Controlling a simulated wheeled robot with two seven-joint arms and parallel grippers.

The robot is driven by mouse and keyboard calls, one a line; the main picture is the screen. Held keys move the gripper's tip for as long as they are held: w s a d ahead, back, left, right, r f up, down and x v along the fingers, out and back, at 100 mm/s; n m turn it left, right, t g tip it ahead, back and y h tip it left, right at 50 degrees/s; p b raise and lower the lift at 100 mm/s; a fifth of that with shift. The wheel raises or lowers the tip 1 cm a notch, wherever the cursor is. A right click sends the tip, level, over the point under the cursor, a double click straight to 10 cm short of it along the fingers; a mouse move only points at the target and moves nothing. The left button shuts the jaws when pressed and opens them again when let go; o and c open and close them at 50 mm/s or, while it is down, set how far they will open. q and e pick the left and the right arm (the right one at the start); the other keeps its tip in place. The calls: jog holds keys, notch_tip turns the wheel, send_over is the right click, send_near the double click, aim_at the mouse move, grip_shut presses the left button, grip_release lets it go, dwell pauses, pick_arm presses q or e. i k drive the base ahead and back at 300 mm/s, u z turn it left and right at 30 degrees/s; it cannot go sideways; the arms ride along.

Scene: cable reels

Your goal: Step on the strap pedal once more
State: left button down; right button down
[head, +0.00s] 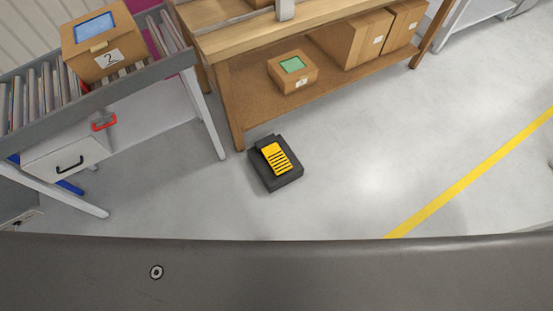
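The strap pedal (276,159) is a yellow plate with dark stripes on a black base (283,180). It sits on the grey floor in the middle of the head view, just in front of the left leg of the wooden bench. Nothing is on top of it. Whether the plate is pressed down I cannot tell. Neither of my grippers shows in this view.
A roller conveyor (90,103) stands at left with a carton marked 2 (97,62) on it. The wooden bench (240,93) holds several cartons on its lower shelf, one with a green top (293,82). Clear floor lies right, crossed by a yellow line (470,178).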

aim_at(279, 164)
jog(key=u, duration=0.75)
jog(key=i, duration=0.6)
jog(key=u, duration=0.3)
